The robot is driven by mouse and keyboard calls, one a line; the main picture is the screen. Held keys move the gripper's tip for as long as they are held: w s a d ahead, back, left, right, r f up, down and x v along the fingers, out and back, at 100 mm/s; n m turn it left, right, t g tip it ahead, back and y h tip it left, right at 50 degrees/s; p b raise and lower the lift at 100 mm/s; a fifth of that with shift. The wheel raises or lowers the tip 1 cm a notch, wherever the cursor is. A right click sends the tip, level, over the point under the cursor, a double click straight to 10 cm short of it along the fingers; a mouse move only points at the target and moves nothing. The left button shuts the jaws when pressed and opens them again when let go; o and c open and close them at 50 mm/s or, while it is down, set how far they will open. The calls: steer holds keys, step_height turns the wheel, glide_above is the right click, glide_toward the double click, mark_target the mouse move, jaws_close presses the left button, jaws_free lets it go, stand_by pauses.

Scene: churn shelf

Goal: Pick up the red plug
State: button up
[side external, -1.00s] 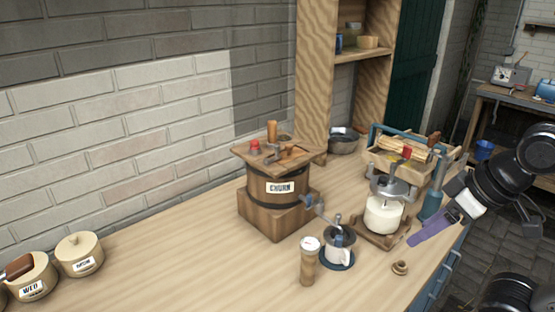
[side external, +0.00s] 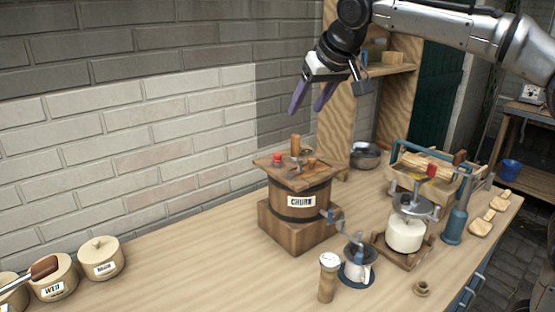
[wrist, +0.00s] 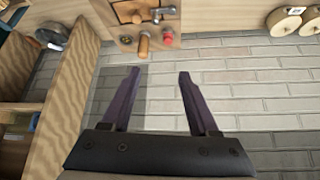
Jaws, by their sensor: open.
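The small red plug (side external: 277,159) sits on the left part of the square wooden lid (side external: 291,182) of a barrel labelled CHURN (side external: 302,203). In the wrist view the red plug (wrist: 168,38) is near the top, beside an upright wooden peg (wrist: 143,47). My gripper (side external: 307,110) has purple fingers, spread open and empty, pointing down above the churn and clear of it. In the wrist view my gripper (wrist: 158,72) shows its two fingers apart, with brick wall between them.
The wooden peg (side external: 295,145) and a metal tap-like fitting stand close to the plug on the lid. A tall wooden shelf (side external: 335,100) rises behind.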

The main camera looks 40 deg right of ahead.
step_height(320, 180, down, 4)
steer(key=w+a, duration=0.2)
glide_toward(277, 154)
steer(key=shift+w+d+f+g, duration=0.15)
steer(key=shift+w+f, duration=0.15)
steer(key=shift+f, duration=0.25)
steer(key=shift+w+f+g, duration=0.15)
steer(key=shift+w+f, duration=0.1)
steer(key=shift+f, duration=0.25)
steer(key=shift+w+x, duration=0.25)
steer(key=shift+x, duration=2.8)
steer(key=shift+r, duration=0.2)
jaws_close()
